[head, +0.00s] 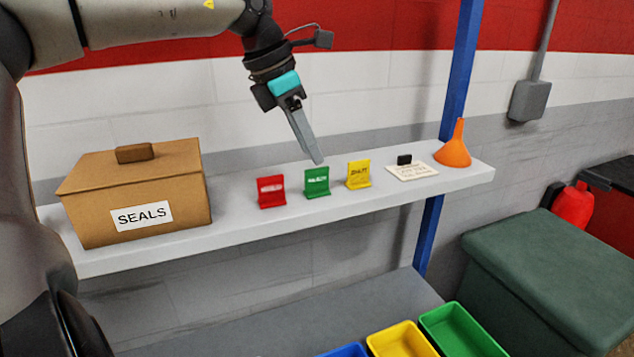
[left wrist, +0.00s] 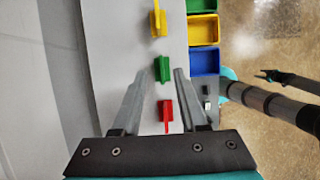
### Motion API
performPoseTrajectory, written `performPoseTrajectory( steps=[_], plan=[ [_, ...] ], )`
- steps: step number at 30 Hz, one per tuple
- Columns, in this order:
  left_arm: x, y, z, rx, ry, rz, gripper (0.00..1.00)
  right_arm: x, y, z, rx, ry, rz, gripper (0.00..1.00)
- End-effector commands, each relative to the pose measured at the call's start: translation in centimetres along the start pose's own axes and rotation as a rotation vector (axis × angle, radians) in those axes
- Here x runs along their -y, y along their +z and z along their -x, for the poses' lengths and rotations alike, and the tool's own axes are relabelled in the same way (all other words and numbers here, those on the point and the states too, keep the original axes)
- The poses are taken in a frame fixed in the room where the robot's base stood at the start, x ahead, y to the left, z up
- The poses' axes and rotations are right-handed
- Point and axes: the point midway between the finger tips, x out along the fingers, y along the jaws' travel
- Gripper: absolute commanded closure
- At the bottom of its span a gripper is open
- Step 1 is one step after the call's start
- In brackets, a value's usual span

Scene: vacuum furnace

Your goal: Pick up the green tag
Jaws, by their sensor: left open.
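The green tag (head: 317,182) stands upright on the white shelf, between a red tag (head: 271,191) and a yellow tag (head: 358,174). My left gripper (head: 317,160) points down, with its fingertips just above the green tag in the head view. In the left wrist view the left gripper (left wrist: 159,74) is open and empty, and the green tag (left wrist: 162,69) lies between the lines of its fingertips. The red tag (left wrist: 166,114) shows lower, between the fingers. What seems to be my right arm is at the right edge there, its jaws too small to read.
A brown SEALS box (head: 135,190) stands at the shelf's left. A white card (head: 411,171) with a black piece and an orange funnel (head: 454,146) are at the right, near a blue post (head: 463,70). Coloured bins (head: 462,331) sit below.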

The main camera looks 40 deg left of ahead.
Motion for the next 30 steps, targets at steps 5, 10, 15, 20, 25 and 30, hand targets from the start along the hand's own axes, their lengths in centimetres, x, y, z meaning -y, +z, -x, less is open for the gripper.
performPoseTrajectory(
  steps=[5, 10, 15, 20, 25, 30],
  plan=[
    [0.1, -0.3, -1.3, -0.002, -0.002, 0.000, 0.57, 0.0, 0.0, 0.4, 0.000, 0.000, 0.000, 0.47],
    [0.3, -0.7, -3.9, -0.003, -0.002, 0.001, 0.57, 0.0, -0.1, 1.1, 0.000, 0.000, 0.000, 0.47],
    [0.2, -0.6, -5.2, -0.001, 0.000, 0.001, 0.57, 0.2, -0.2, 1.2, -0.001, -0.003, -0.001, 0.47],
    [0.2, -0.6, -5.5, 0.002, 0.001, 0.001, 0.57, 0.4, -0.2, 1.2, -0.002, -0.005, -0.002, 0.47],
    [0.2, -0.6, -5.5, 0.002, 0.001, 0.001, 0.62, 0.4, -0.3, 1.2, -0.003, -0.006, -0.002, 0.47],
    [0.2, -0.6, -5.4, 0.002, 0.001, 0.001, 0.81, 0.4, -0.4, 1.2, -0.004, -0.005, -0.002, 0.47]
  ],
)
